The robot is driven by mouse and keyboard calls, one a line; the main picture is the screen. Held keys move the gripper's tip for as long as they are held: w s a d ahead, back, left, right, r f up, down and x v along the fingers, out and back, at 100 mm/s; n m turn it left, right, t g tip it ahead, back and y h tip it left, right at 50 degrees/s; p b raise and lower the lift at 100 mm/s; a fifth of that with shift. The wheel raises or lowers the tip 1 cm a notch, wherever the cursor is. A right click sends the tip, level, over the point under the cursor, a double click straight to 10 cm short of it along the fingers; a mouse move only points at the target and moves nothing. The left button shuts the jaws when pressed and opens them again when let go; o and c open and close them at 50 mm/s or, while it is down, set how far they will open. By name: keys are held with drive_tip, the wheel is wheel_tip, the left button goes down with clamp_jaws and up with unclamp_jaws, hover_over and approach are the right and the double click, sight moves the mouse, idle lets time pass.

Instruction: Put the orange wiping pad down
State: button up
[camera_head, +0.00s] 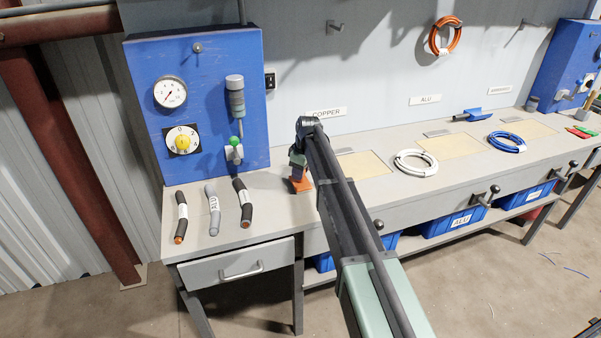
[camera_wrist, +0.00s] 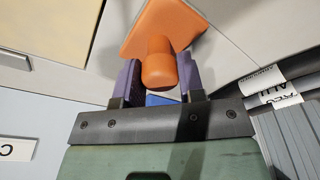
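The orange wiping pad (camera_head: 301,185) is at the left part of the bench, just right of the blue panel. In the wrist view the pad (camera_wrist: 160,24) is a flat orange plate with a round knob. My gripper (camera_head: 298,170) is above the pad, pointing down. In the wrist view my gripper (camera_wrist: 160,78) has its two purple fingers on either side of the knob, closed on it. The pad is at or very close to the bench top (camera_head: 275,210); I cannot tell whether it touches.
Several short cable pieces (camera_head: 214,209) lie left of the pad. The blue panel (camera_head: 200,100) with gauge and switch stands behind them. A yellowish plate (camera_head: 363,165), a white cable coil (camera_head: 416,162) and a blue coil (camera_head: 507,142) lie to the right. Bare bench surrounds the pad.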

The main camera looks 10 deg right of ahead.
sight(305, 183)
drive_tip(key=o, duration=0.4)
wheel_tip(305, 183, up, 12)
drive_tip(key=s+d+r+p, duration=0.1)
drive_tip(key=p, duration=1.2)
drive_tip(key=s+m, duration=0.3)
drive_tip(key=s, duration=0.9)
drive_tip(key=s+m+h, duration=0.1)
drive_tip(key=s+m, duration=0.3)
drive_tip(key=s, duration=0.8)
drive_tip(key=s+a+f+m+g, duration=0.1)
drive_tip(key=s+m, duration=0.2)
drive_tip(key=s, duration=1)
drive_tip(key=shift+m+b, duration=0.3)
drive_tip(key=shift+b, duration=0.05)
